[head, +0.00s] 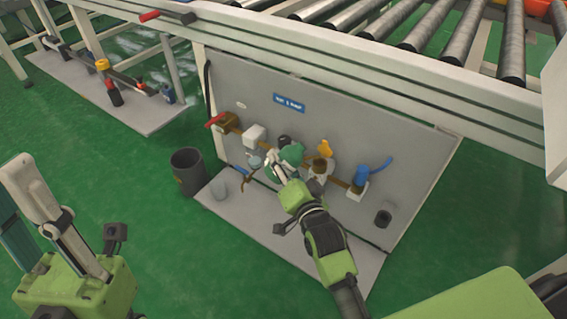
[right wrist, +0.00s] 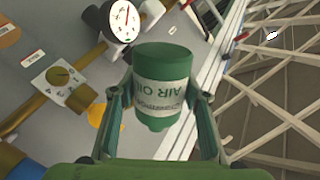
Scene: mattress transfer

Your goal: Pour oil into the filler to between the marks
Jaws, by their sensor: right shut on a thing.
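My right gripper (head: 280,160) is shut on a green bottle (right wrist: 162,85) in front of the grey panel. The bottle has a white label reading "AIR OIL", upside down in the right wrist view. In the head view the bottle (head: 292,154) is at the panel's middle. I cannot tell whether it touches anything or whether oil flows. The filler and its marks cannot be made out; the bottle and gripper cover part of the pipe fittings. My left gripper (head: 24,205) is empty at the left, its fingers apart, away from the panel.
A roller conveyor (head: 420,35) runs above.

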